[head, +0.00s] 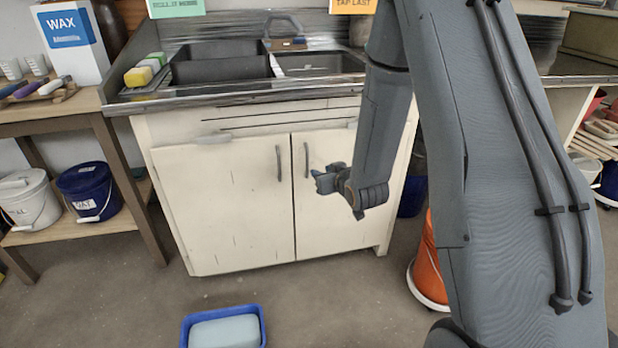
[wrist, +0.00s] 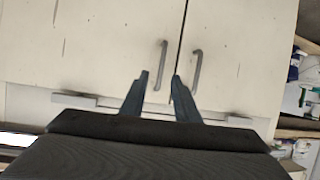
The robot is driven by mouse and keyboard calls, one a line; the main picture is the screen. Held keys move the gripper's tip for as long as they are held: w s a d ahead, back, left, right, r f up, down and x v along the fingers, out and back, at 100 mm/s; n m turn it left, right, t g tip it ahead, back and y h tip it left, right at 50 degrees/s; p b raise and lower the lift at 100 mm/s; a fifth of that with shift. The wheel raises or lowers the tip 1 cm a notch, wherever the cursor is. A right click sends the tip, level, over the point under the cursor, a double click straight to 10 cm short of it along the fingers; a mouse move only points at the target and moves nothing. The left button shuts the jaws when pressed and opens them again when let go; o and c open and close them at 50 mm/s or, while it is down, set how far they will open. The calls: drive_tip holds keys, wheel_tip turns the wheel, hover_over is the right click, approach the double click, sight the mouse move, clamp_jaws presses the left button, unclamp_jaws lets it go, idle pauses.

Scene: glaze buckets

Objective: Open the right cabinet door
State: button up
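The cream cabinet's right door (head: 335,228) is shut, level with the left door (head: 230,205). Its dark vertical handle (head: 306,160) is near the middle gap. The wrist view is turned over, so the right door (wrist: 90,40) is on its left, with the handle (wrist: 162,60) beside the gap. My gripper (head: 318,178) is in front of the right door, just right of and below the handle in the head view. In the wrist view my gripper (wrist: 160,76) is open, with the handle lined up between the fingertips. I cannot tell if it touches.
A blue tray with a pale block (head: 222,325) lies on the floor in front. An orange bucket (head: 430,265) stands right of the cabinet, partly behind my arm. A wooden table (head: 75,110) stands left. A sink (head: 320,64) is on top.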

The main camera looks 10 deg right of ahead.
sight(308, 163)
drive_tip(key=shift+w+a+f+t+y+b, duration=0.3)
drive_tip(key=shift+w+f+t+b, duration=0.4)
drive_tip(key=shift+w, duration=1.05)
drive_tip(key=shift+w+a+f+t+y+b, duration=0.3)
drive_tip(key=shift+w+f+t+b, duration=0.4)
drive_tip(key=shift+w, duration=1.1)
drive_tip(key=shift+w+a+f+t+y+b, duration=0.3)
drive_tip(key=shift+w+f+t+b, duration=0.35)
drive_tip(key=shift+w, duration=1.1)
clamp_jaws()
